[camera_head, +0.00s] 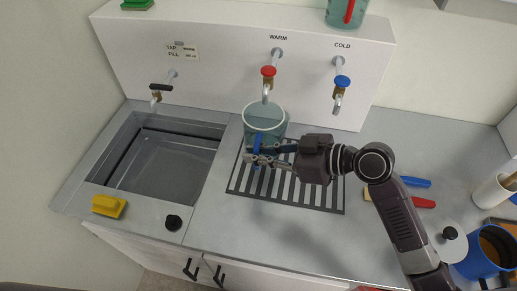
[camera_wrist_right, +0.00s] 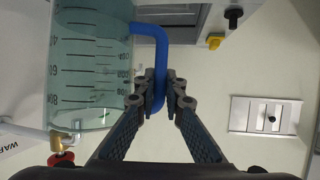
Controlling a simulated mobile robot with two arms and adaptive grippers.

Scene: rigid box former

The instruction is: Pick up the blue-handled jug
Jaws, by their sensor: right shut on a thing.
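The blue-handled jug (camera_head: 265,117) is a clear, teal-tinted vessel near the warm tap in the head view. Its marked side (camera_wrist_right: 90,65) fills the left of the right wrist view. The blue handle (camera_head: 258,143) faces the front. My right gripper (camera_head: 262,156) is shut on this handle; in the wrist view the fingers (camera_wrist_right: 161,92) pinch its straight part (camera_wrist_right: 160,62). I cannot tell whether the jug's base touches the slatted drain grate (camera_head: 300,196). My left gripper is not in view.
The red-knobbed warm tap (camera_head: 268,72) is just above and behind the jug. The blue-knobbed cold tap (camera_head: 341,82) is to the right. A sink (camera_head: 165,165) lies left, with a yellow sponge (camera_head: 108,206) at its front. A blue mug (camera_head: 487,250) stands at the right.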

